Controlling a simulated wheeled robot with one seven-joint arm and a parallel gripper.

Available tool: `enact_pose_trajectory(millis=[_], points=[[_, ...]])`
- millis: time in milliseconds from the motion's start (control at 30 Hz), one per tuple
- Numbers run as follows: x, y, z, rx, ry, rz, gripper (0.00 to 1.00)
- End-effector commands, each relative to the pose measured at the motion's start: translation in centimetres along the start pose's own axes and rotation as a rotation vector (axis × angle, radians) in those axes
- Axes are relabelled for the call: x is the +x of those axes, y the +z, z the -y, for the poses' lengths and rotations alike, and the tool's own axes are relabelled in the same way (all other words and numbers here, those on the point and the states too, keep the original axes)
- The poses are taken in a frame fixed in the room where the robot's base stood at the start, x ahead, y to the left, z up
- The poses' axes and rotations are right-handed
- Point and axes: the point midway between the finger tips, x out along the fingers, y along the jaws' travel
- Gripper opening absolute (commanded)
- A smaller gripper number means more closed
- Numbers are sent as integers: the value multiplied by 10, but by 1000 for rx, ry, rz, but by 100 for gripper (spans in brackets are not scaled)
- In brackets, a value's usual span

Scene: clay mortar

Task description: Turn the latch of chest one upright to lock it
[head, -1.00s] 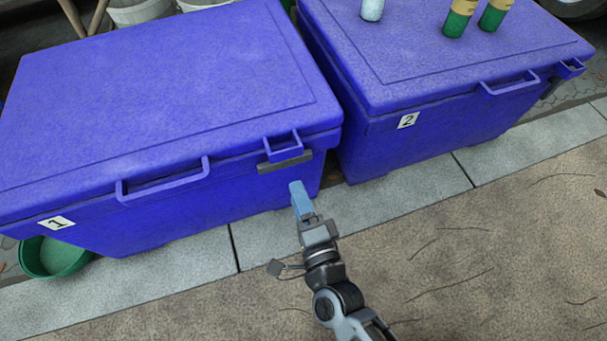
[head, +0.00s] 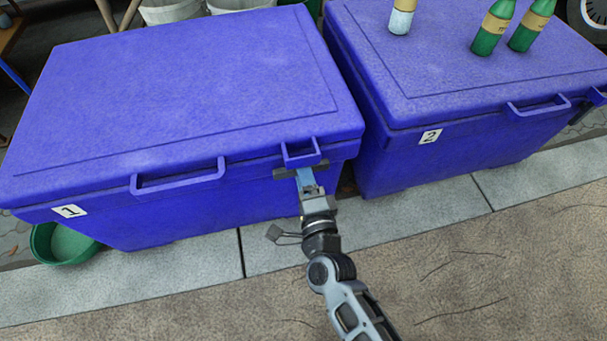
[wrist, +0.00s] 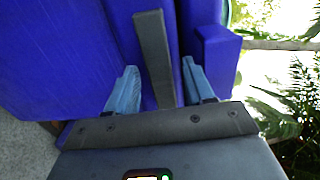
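Chest one (head: 190,80) is the blue chest on the left, its lid closed, with a white label "1" (head: 69,211) on its front. Its latch (head: 285,173) is a dark grey bar lying roughly level across the front, below a blue loop (head: 301,158) near the right end. My gripper (head: 305,176) is at the latch, its light-blue fingers covering the bar's middle. In the wrist view, the fingers (wrist: 160,85) are open, one on each side of the latch bar (wrist: 152,45), with a gap visible on both sides.
Chest two (head: 450,80) stands close on the right, with bottles (head: 494,28) on its lid. A green basin (head: 65,245) sits at chest one's left front corner. The paving (head: 400,265) in front is clear.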

Motion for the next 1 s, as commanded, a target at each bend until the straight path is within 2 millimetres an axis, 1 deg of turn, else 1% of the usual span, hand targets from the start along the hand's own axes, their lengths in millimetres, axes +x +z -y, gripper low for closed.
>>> enact_pose_trajectory(millis=[33,67,533,767,1000], points=[[0,0,0,0,0,0,47],[0,0,0,0,0,0,45],[0,0,0,0,0,0,0],[0,0,0,-14,0,0,0],[0,0,2,-107,0,0,0]])
